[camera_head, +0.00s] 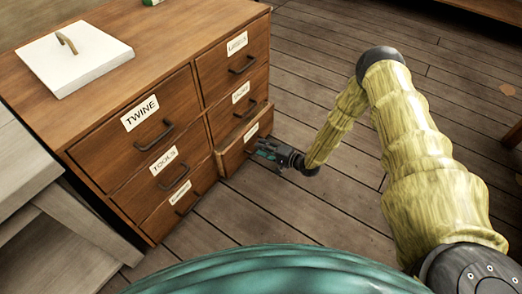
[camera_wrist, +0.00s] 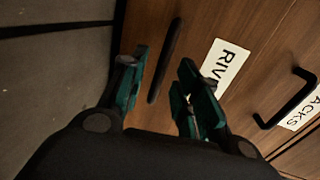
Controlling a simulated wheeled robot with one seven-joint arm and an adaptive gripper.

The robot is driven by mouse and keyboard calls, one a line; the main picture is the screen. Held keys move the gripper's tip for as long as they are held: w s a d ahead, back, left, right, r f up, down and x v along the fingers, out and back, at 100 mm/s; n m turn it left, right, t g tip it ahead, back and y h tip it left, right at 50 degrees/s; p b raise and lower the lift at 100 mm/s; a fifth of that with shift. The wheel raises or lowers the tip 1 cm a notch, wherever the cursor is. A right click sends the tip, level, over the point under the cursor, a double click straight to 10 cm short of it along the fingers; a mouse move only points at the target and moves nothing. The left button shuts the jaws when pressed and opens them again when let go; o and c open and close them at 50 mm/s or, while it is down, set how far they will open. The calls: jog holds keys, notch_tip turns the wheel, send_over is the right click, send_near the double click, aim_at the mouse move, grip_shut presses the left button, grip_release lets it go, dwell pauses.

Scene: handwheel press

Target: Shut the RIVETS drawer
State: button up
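The RIVETS drawer (camera_head: 236,156) is the bottom right drawer of a wooden chest. It stands out a little from the chest, with its top edge showing. In the wrist view its front bears a white label reading "RIV" (camera_wrist: 225,65), partly hidden by a finger. Its dark bar handle (camera_wrist: 167,58) shows between my two fingers in the picture. My gripper (camera_wrist: 163,62) is open, with teal-padded fingers pointing at the drawer front. In the head view my gripper (camera_head: 262,150) is low, close in front of this drawer. I cannot tell whether it touches.
The chest (camera_head: 190,40) has other drawers, including TWINE (camera_head: 115,135) and TOOLS (camera_head: 140,175), which look shut. A white lid-like board with a handle (camera_head: 85,65) lies on top. A grey bench (camera_head: 75,250) stands at the left.

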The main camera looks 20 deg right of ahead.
jog(key=shift+w+a+f, duration=0.1)
jog(key=shift+w+a, duration=0.25)
jog(key=shift+w, duration=0.15)
jog(key=shift+c, duration=0.5)
grip_shut()
